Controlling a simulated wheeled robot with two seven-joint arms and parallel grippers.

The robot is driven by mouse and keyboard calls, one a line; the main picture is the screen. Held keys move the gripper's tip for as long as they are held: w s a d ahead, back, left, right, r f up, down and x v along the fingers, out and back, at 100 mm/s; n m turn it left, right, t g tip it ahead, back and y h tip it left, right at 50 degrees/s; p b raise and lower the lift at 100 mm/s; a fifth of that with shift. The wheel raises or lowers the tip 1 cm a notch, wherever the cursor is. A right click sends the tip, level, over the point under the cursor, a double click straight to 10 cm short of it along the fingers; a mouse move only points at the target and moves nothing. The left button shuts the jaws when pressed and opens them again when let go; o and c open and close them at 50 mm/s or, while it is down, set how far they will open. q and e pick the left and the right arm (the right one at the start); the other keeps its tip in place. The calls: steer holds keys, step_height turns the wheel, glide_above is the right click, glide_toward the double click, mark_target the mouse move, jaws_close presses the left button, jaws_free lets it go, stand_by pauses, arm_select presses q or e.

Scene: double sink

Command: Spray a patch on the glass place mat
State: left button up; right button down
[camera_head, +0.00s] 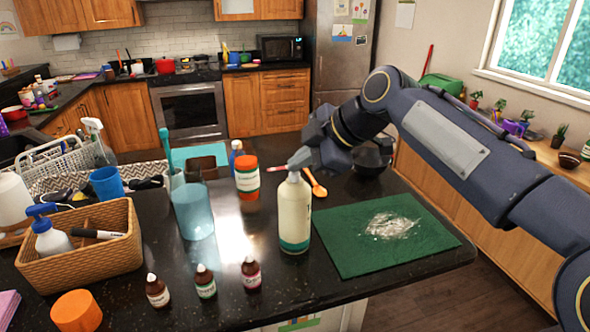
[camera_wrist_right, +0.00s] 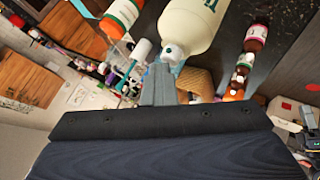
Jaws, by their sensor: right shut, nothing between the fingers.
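The green place mat (camera_head: 345,255) lies flat near the counter's right front corner, with a whitish, crumbly-looking patch (camera_head: 393,225) on it. A cream bottle with a teal base (camera_head: 294,215) stands upright just left of the mat. My right gripper (camera_head: 300,160) is at the top of this bottle, its fingers shut and empty. In the right wrist view the shut fingertips (camera_wrist_right: 160,78) are beside the bottle's white cap (camera_wrist_right: 172,54); whether they touch it I cannot tell. The gripper partly hides the bottle's top in the head view. My left gripper is not in view.
An orange-and-white bottle (camera_head: 247,178), a blue tumbler (camera_head: 194,212) and several small dropper bottles (camera_head: 206,282) stand left of the cream bottle. An orange spoon (camera_head: 315,183) and dark bowl (camera_head: 372,160) lie behind. A wicker basket (camera_head: 110,262) is at left.

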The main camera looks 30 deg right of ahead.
mark_target(300, 181)
step_height(300, 181, up, 6)
steer(key=p, duration=0.4)
stand_by(0.3)
stand_by(0.6)
